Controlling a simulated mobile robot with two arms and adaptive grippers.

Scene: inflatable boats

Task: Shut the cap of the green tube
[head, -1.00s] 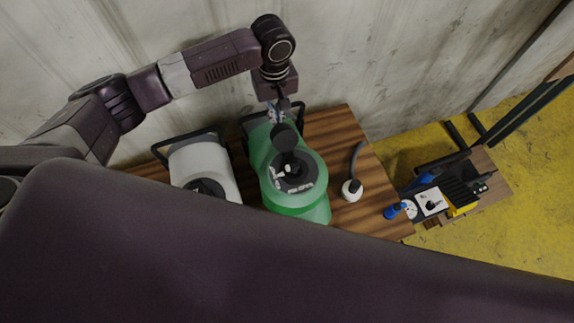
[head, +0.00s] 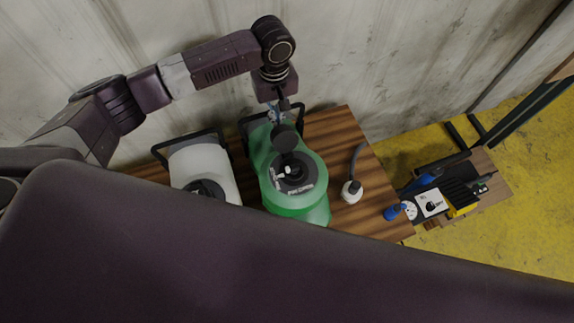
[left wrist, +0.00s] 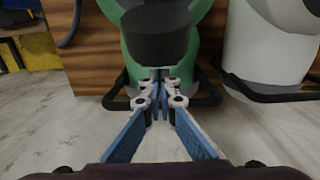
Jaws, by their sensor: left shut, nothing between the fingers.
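The green tube (head: 299,206) stands upright on the wooden table in the head view, with a dark fitting on top. Its round black cap (head: 285,138) stands raised above the opening, on the wall side. My left gripper (head: 277,117) is behind the cap, between it and the wall, shut and empty. In the left wrist view, the closed fingertips (left wrist: 162,82) sit just below the black cap (left wrist: 157,32) in the picture. I cannot tell whether they touch it. My right gripper is not in view.
A white container (head: 207,165) with a black frame stands left of the green tube. A small white bottle (head: 352,191) with a dark hose is to its right on the wooden table (head: 336,130). A lower stand (head: 494,178) with several small items is farther right. The wall is close behind.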

